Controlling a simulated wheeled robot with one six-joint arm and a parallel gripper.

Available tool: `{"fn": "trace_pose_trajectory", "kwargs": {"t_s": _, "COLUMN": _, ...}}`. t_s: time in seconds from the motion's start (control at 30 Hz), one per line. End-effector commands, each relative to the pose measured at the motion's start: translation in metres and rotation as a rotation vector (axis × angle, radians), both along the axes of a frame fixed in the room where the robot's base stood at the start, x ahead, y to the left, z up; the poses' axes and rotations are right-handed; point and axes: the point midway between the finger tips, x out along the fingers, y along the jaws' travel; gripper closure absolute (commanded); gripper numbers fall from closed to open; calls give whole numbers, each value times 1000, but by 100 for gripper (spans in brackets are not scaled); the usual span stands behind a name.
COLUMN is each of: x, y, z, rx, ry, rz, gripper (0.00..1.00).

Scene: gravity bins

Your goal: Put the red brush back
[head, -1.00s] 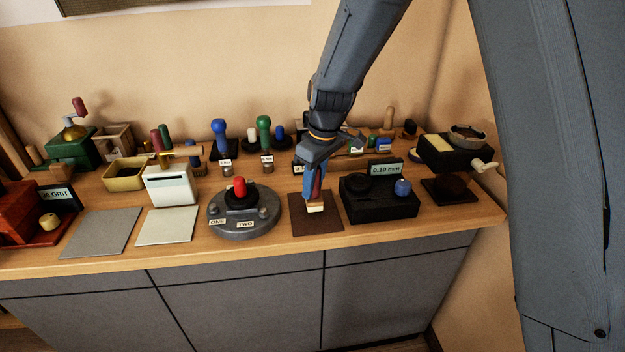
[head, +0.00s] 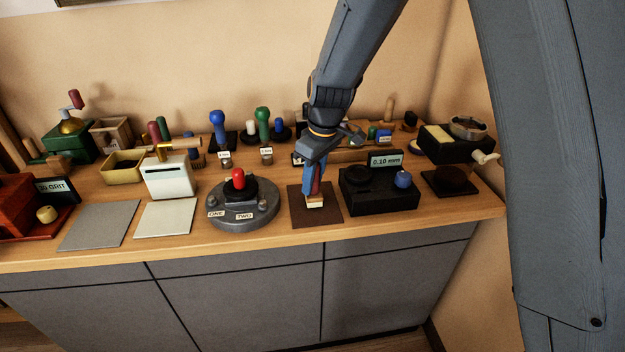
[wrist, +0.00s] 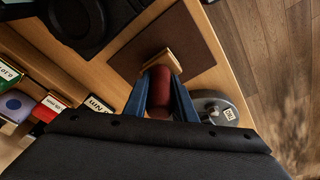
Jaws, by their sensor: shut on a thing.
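The red brush (wrist: 161,88) has a dark red handle and a pale wooden end. My gripper (wrist: 160,98) is shut on its handle, with a blue finger on each side in the wrist view. In the head view my gripper (head: 314,180) points down over a dark brown square mat (head: 329,213), and the brush's pale end (head: 314,202) is low over it. I cannot tell whether the brush touches the mat.
A black device with a 0.10 mm display (head: 380,202) stands right of the mat. A round grey base with a red knob (head: 243,213) is on the left. Labelled stands and coloured handles fill the back. The counter's front edge (head: 300,240) is close.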

Motion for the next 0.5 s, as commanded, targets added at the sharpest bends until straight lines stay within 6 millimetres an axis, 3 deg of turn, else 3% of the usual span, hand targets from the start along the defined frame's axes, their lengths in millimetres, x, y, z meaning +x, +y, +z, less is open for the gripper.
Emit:
{"fn": "trace_pose_trajectory", "kwargs": {"t_s": 0.37, "x": 0, "y": 0, "z": -5, "rx": 1, "ry": -1, "rz": 0, "gripper": 100}}
{"fn": "trace_pose_trajectory", "kwargs": {"t_s": 0.4, "x": 0, "y": 0, "z": -5, "rx": 1, "ry": -1, "rz": 0, "gripper": 71}}
{"fn": "trace_pose_trajectory", "kwargs": {"t_s": 0.5, "x": 0, "y": 0, "z": -5, "rx": 0, "ry": 0, "rz": 0, "gripper": 54}}
